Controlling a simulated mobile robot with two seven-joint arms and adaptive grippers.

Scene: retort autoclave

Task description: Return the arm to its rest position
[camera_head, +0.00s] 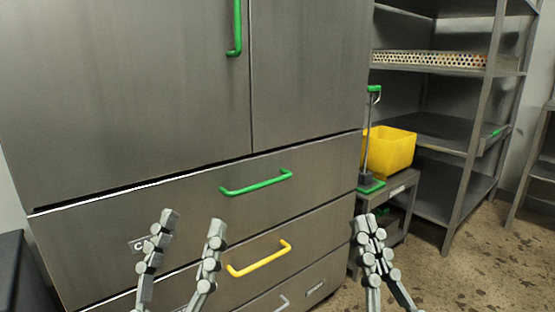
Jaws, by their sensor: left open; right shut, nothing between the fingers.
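My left gripper (192,222) shows at the bottom left of the head view, its two fingers spread wide with nothing between them. It is in front of the lower drawers of a grey metal cabinet (120,80). My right gripper (365,224) is at the bottom, right of the middle, with its fingers together and empty. It is in front of the cabinet's right edge and a small side stand. Both grippers point up and forward in the picture. My arms beyond the grippers are cut off by the lower frame edge.
The drawers have a green handle (256,183) and a yellow handle (259,258); a door has a green handle (237,28). A yellow bin (389,150) stands on a small stand (399,190). Metal shelving (440,128) holds a perforated tray (430,60). Speckled floor (480,265) is clear at right.

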